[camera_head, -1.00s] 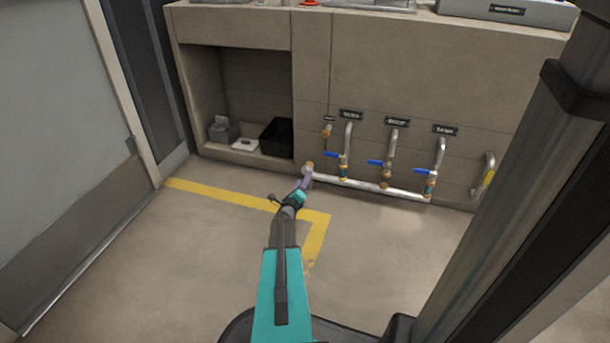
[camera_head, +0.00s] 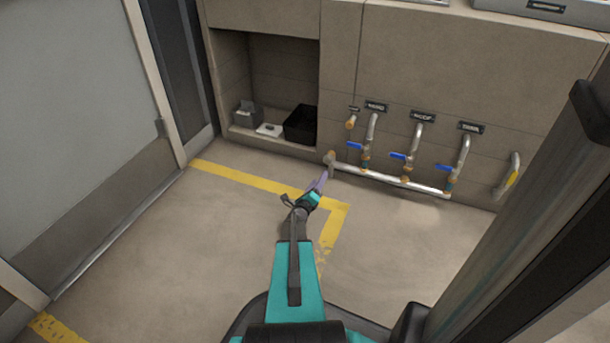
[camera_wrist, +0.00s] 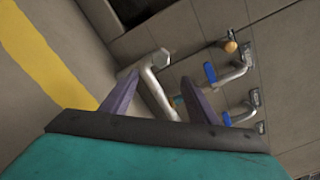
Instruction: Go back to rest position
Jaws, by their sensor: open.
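My gripper (camera_head: 321,183) is stretched forward from my teal arm, low over the floor. In the wrist view its two purple fingers (camera_wrist: 160,105) are spread apart. The end of the silver manifold pipe (camera_wrist: 152,70) shows beyond and between the fingers, and I see nothing held. In the head view, the gripper tip lies close in front of the left end of that pipe (camera_head: 388,178); whether they touch cannot be told.
Blue-handled valves (camera_head: 398,156) line the wall pipes to the right. An open recess with a black bin (camera_head: 301,124) and a grey box (camera_head: 249,113) is at the back left. A grey door (camera_head: 75,130) stands left. Yellow tape (camera_head: 250,180) marks otherwise clear floor.

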